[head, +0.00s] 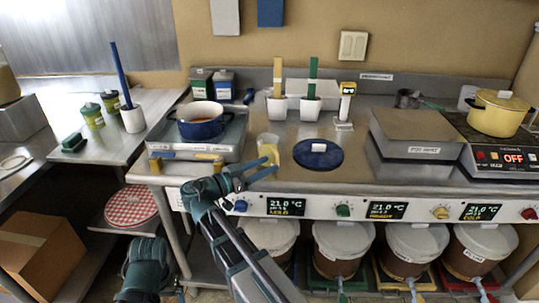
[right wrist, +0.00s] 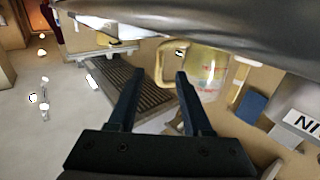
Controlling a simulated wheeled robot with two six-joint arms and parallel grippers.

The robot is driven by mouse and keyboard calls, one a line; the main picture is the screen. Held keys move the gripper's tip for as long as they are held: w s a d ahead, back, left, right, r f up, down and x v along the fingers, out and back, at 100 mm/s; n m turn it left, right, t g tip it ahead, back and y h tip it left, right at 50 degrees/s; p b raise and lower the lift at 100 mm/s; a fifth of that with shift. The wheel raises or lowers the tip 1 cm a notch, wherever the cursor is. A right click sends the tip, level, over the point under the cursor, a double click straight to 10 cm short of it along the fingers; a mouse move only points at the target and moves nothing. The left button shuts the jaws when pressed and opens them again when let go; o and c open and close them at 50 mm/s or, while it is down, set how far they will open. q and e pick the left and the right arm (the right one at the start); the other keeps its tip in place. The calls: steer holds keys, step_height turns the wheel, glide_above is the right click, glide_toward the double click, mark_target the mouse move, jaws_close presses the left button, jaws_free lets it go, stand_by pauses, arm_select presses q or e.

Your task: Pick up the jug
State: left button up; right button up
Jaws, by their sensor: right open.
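The jug (head: 268,146) is a clear, pale yellowish vessel with a yellow handle. In the head view it stands on the steel counter, left of the dark blue round lid. My right gripper (head: 265,168) is open and empty at the counter's front edge, close in front of the jug. In the right wrist view the jug (right wrist: 208,72) is just beyond the open fingers (right wrist: 158,77), with its handle loop near the gap between the tips. Contact cannot be told. Part of my left arm shows at the bottom of the head view, but its gripper does not.
A blue pot (head: 201,128) sits on a steel unit left of the jug. The blue lid (head: 318,154) is close on the right. White cups (head: 307,108) holding upright tools stand behind. Control knobs line the front panel, with lidded buckets (head: 343,243) below.

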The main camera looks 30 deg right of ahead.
mark_target(277, 161)
steer(key=shift+w+d, duration=0.15)
steer(key=shift+d, duration=1)
steer(key=shift+w+d, duration=0.15)
steer(key=shift+d, duration=1)
jaws_close()
